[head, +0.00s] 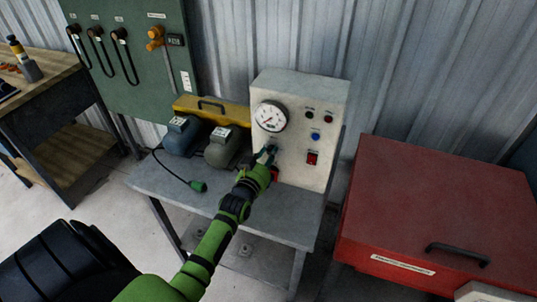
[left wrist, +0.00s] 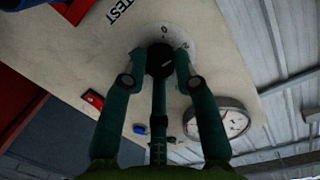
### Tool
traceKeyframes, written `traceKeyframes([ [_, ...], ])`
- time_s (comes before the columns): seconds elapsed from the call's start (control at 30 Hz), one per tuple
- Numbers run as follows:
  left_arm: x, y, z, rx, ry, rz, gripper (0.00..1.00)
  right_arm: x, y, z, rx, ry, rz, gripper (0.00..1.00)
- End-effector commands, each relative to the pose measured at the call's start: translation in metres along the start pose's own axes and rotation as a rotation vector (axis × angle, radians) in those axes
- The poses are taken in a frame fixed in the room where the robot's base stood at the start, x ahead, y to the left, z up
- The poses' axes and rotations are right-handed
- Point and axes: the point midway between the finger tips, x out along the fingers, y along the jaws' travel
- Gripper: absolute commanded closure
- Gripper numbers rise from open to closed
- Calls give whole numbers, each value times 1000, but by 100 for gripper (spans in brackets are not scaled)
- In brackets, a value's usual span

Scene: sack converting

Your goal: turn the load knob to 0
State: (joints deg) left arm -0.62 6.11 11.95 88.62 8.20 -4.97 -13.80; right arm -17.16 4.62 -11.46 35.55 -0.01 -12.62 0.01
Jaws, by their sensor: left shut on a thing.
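The load knob (left wrist: 160,58) is a round black knob on a pale dial plate (left wrist: 181,36), low on the front of the cream test box (head: 287,159). A 0 mark shows on the plate just above the knob in the left wrist view, with another mark to its right. My left gripper (head: 267,155) reaches the panel below the gauge and hides the knob in the head view. In the left wrist view its two fingers (left wrist: 159,66) are shut on the knob from both sides. I cannot tell where the knob points. My right gripper is not in view.
A round gauge (head: 271,116), small buttons and a red switch (head: 312,158) sit on the same panel. Two motors (head: 182,135) and a yellow case (head: 211,109) stand left on the grey bench (head: 189,189). A red chest (head: 440,205) stands at right.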

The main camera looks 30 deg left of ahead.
Motion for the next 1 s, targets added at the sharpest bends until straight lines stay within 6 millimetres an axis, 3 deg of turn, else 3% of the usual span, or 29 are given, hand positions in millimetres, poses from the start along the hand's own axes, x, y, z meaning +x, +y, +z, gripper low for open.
traceKeyframes([
  [0.6, 0, 0, 4, -558, 23, 51, 100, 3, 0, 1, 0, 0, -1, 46],
  [1.0, -1, 2, 6, -764, 28, 72, 100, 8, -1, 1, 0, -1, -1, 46],
])
